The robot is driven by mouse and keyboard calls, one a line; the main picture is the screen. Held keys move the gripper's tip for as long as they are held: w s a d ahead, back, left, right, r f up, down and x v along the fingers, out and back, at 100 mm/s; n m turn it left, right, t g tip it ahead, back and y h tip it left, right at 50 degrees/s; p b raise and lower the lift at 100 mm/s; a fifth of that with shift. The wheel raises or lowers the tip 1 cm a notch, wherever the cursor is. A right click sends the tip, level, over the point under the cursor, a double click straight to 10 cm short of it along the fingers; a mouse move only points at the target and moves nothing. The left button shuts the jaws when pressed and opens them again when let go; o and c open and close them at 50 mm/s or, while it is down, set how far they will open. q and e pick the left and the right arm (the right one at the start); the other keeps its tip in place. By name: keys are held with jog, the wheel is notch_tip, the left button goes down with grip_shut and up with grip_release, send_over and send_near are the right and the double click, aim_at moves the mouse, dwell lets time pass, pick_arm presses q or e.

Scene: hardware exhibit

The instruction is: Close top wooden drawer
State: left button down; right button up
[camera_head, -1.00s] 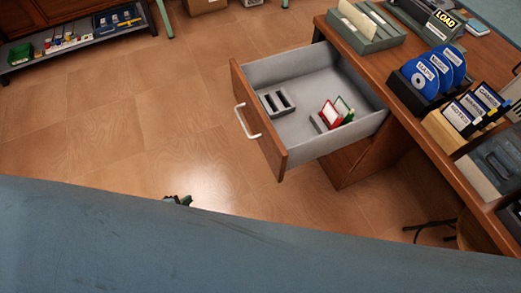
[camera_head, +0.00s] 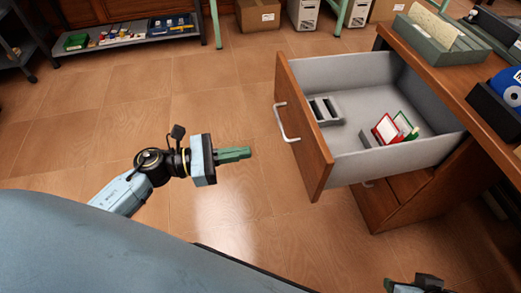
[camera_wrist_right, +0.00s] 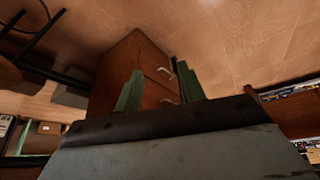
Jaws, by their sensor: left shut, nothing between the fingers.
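The top wooden drawer (camera_head: 312,160) is pulled far out of the desk in the head view, with its brown front and silver handle (camera_head: 283,123) facing left. Its grey inside holds a grey slotted holder (camera_head: 325,110) and red and green framed cards (camera_head: 386,129). My left gripper (camera_head: 248,153) has green fingers closed together and empty; it is left of the drawer front, apart from it. My right gripper (camera_wrist_right: 160,78) shows two green fingers spread apart with nothing between them in the right wrist view. Only a small part of it shows at the head view's bottom right edge.
The desk (camera_head: 432,77) carries a grey file tray (camera_head: 437,43) and a dark disc holder (camera_head: 497,112). Lower drawers (camera_head: 405,190) are closed beneath. A low shelf (camera_head: 130,37) and a cardboard box (camera_head: 258,15) stand at the back. Wooden floor left of the drawer is clear.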

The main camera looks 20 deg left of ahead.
aim_at(305, 142)
pick_arm(q)
jog(key=b+x, duration=0.1)
jog(key=x, duration=1)
jog(key=shift+w+d, duration=0.1)
jog(key=shift+w, duration=0.1)
jog(key=shift+w+d, duration=0.35)
jog(key=shift+d, duration=0.2)
pick_arm(e)
jog(key=shift+w+a+r+t+y, duration=0.15)
jog(key=shift+w+a+r+t, duration=0.3)
jog(key=shift+w, duration=0.35)
jog(key=shift+w+a+r+t+y, duration=0.1)
jog(key=shift+w+a+r+t, duration=0.15)
jog(key=shift+w+t, duration=0.4)
jog(key=shift+w+a+r+t+y, duration=0.15)
jog(key=shift+w+a+r+t, duration=0.2)
jog(key=shift+w, duration=0.55)
jog(key=shift+d, duration=0.1)
